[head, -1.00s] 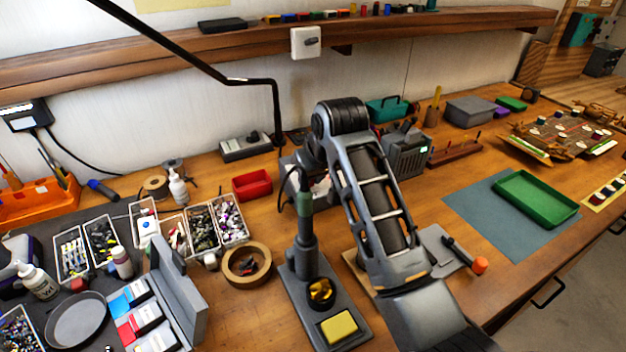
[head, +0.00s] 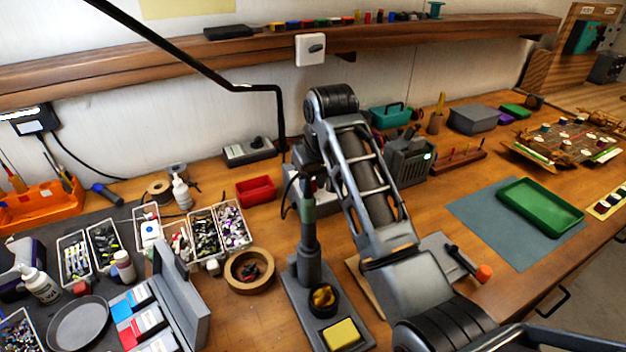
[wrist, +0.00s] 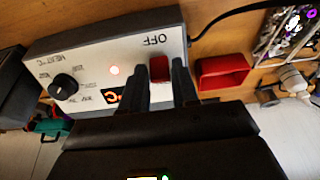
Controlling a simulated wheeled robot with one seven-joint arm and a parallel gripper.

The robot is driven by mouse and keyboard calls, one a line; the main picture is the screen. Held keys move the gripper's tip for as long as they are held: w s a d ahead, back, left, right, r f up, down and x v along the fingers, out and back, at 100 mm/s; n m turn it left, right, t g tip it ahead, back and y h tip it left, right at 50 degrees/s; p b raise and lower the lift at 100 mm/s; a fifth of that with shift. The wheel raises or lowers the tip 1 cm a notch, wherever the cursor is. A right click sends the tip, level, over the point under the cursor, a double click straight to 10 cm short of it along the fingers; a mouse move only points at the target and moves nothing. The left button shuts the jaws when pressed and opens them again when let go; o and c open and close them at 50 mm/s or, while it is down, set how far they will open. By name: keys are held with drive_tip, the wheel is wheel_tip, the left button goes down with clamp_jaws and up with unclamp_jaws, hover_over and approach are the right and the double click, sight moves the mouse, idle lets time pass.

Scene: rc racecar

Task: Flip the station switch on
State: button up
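The station is a grey box with a white front panel (wrist: 92,72), seen upside down in the wrist view. The panel has a red rocker switch (wrist: 158,68), the word OFF beside it, a black knob (wrist: 64,87), a glowing indicator light and an orange lit display partly covered by a finger. My gripper (wrist: 161,68) is open, with its two dark fingers on either side of the switch in the picture. I cannot tell whether either finger touches the switch. In the head view, my arm largely hides the station and my gripper.
A red tray (wrist: 222,70) sits beside the station; it also shows in the head view (head: 256,190). A grey box with knobs (head: 249,151) and a black lamp arm (head: 279,115) stand at the back.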

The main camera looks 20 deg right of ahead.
drive_tip(key=o, duration=0.3)
drive_tip(key=b+v, duration=0.1)
drive_tip(key=v, duration=0.6)
drive_tip(key=shift+s+r, duration=0.1)
drive_tip(key=shift+r, duration=0.3)
drive_tip(key=shift+s, duration=0.1)
